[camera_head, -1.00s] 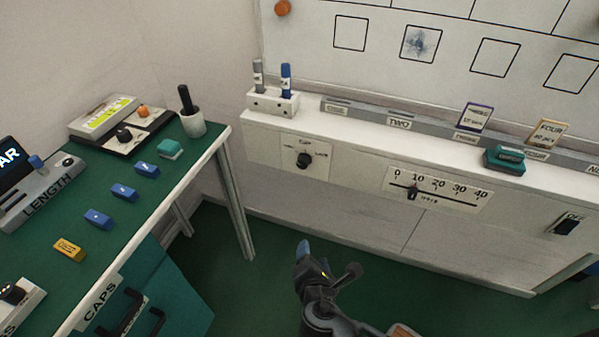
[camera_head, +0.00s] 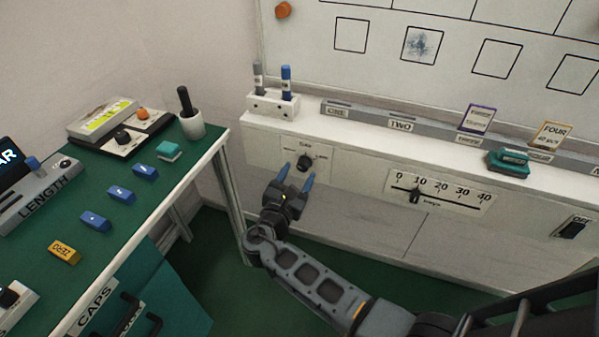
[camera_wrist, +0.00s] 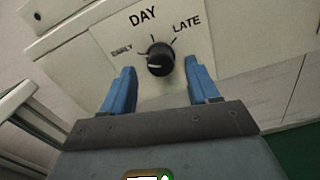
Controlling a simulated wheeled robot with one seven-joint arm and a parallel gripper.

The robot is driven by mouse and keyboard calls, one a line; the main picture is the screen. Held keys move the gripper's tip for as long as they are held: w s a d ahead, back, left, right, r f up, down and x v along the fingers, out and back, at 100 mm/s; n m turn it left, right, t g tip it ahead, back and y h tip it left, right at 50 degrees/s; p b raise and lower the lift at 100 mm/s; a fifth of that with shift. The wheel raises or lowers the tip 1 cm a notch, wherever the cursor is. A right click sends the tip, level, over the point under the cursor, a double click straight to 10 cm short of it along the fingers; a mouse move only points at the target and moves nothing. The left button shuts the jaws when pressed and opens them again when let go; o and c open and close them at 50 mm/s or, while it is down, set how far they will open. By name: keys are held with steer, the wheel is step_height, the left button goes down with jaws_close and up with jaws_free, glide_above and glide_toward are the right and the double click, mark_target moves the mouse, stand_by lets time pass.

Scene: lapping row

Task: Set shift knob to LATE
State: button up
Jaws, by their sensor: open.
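The shift knob (camera_head: 304,163) is a round black dial on a white plate (camera_head: 322,155) on the front of the white bench. In the wrist view the knob (camera_wrist: 160,58) has a pale line on its face that points left, toward the EARLY side. EARLY (camera_wrist: 122,50) is printed at left, DAY (camera_wrist: 143,16) at top and LATE (camera_wrist: 187,25) at right. My gripper (camera_head: 298,175) is open, with its two blue fingers on either side of the knob and just short of it. In the wrist view a gap shows between each finger and the knob.
A slider scale (camera_head: 438,192) marked 0 to 40 and a switch (camera_head: 571,228) marked OFF sit on the bench front to the right. A marker holder (camera_head: 273,103) stands above the knob. A green-topped table (camera_head: 118,235) is at left.

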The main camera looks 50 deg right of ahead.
steer(key=shift+x, duration=0.95)
steer(key=c, duration=1)
steer(key=shift+f, duration=0.1)
steer(key=shift+c, duration=0.2)
